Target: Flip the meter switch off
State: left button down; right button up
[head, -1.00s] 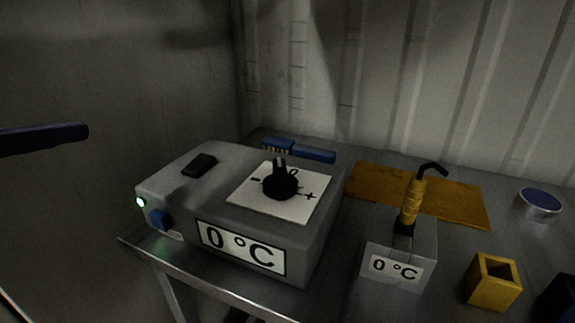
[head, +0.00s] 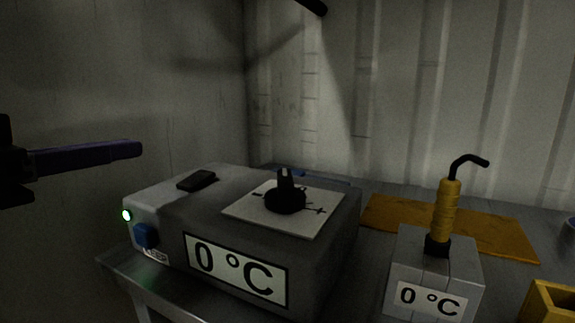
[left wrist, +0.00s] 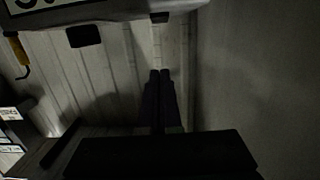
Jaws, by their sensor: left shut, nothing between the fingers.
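The meter is a grey box (head: 180,215) on the table, with a "0 °C" display (head: 235,270) on its front. A black switch (head: 196,180) lies on its top at the left; its position is too dark to read. A black dial (head: 286,197) sits on a white plate marked plus and minus. A green light (head: 127,215) glows on the left side above a blue part (head: 145,236). My left gripper (head: 140,149) is shut and empty, left of the box and apart from it. In the left wrist view its fingers (left wrist: 160,75) point toward the box edge (left wrist: 120,12). My right gripper is not seen.
Right of the meter stands a smaller grey block (head: 405,265) with a yellow-handled tool (head: 446,215). An orange mat (head: 500,235) lies behind it, and a yellow holder (head: 552,300) is at the right edge. Walls close off the back and left. A dark bar (head: 312,5) shows at the top.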

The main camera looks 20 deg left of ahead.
pick_arm(q)
jog(key=b, duration=0.2)
send_over(191, 183)
jog(key=shift+s+f, duration=0.15)
jog(key=shift+f, duration=0.5)
notch_tip(191, 183, down, 3)
jog(key=shift+r+b, duration=0.1)
jog(key=shift+b, duration=0.5)
jog(key=shift+f, duration=0.45)
